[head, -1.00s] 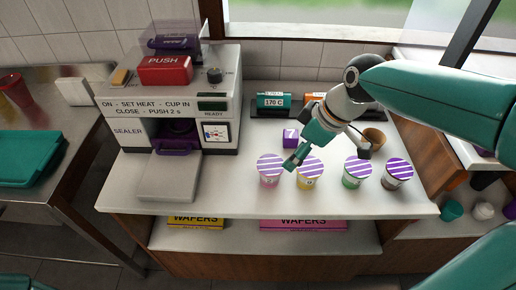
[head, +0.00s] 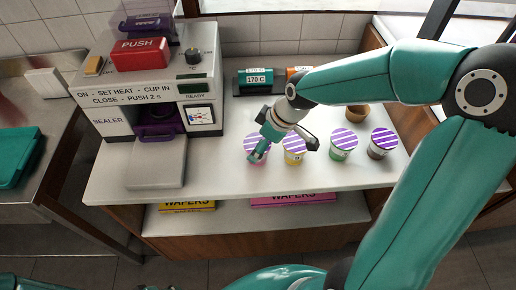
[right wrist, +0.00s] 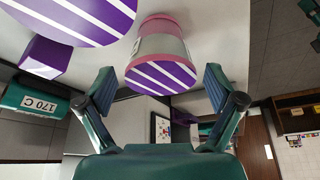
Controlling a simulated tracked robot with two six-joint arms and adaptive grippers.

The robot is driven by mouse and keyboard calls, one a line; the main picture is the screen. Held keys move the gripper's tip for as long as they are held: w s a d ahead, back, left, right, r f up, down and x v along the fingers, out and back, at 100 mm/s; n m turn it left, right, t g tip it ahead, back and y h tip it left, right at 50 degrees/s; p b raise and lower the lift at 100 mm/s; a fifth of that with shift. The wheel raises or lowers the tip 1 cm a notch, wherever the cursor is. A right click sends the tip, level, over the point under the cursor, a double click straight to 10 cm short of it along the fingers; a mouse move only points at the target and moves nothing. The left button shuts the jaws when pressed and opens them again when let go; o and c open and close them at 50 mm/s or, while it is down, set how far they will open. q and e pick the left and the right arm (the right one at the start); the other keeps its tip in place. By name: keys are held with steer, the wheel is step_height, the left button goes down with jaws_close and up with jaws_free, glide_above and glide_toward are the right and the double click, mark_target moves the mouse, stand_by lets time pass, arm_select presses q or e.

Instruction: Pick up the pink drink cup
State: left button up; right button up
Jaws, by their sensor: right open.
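The pink drink cup (head: 257,140) has a purple-and-white striped lid and stands at the left end of a row of cups on the white counter. My right gripper (head: 283,147) is over the row, partly covering the pink cup and the cup beside it. In the right wrist view the pink cup (right wrist: 163,45) shows its striped lid and pink side, just beyond and between the open fingers (right wrist: 158,88). I see no contact with it. My left gripper is not in view.
Right of it stand a yellow cup (head: 294,158), a green cup (head: 342,154) and a brown cup (head: 379,151). The sealer (head: 122,95) with its purple cup holder is on the left. Free counter lies in front of the cups.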

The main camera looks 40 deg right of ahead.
steer(key=x, duration=0.5)
steer(key=shift+w+f, duration=0.1)
steer(key=shift+f, duration=0.1)
steer(key=c, duration=1.1)
